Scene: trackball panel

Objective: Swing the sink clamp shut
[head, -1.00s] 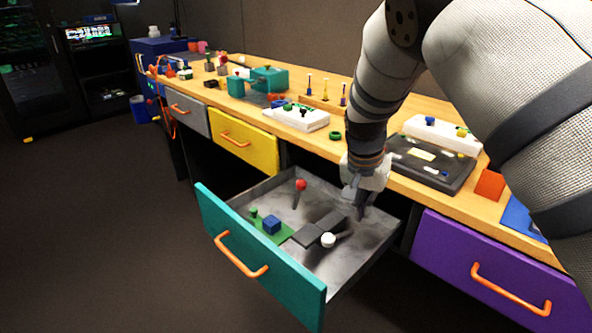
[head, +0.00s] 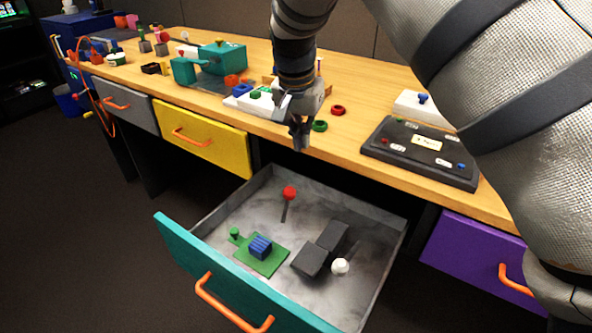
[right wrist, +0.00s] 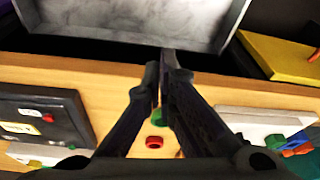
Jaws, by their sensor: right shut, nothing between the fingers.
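The open teal drawer (head: 218,282) holds a green board (head: 270,266) with a blue finned block (head: 260,247) on it. A lever with a red ball knob (head: 289,192) stands behind the board. A dark grey two-part piece (head: 322,249) lies to its right, with a white ball knob (head: 340,266) beside it. I cannot tell for certain which of these is the sink clamp. My right gripper (head: 302,146) is shut and empty, pointing down at the bench's front edge, above the drawer's back. It also shows in the right wrist view (right wrist: 166,60). My left gripper is not in view.
The wooden bench (head: 358,103) holds a black panel (head: 425,150), a green ring (head: 319,126), a red ring (head: 338,110) and a teal vise-like device (head: 218,62). A yellow drawer (head: 200,137) and a purple drawer (head: 478,256) flank the teal one.

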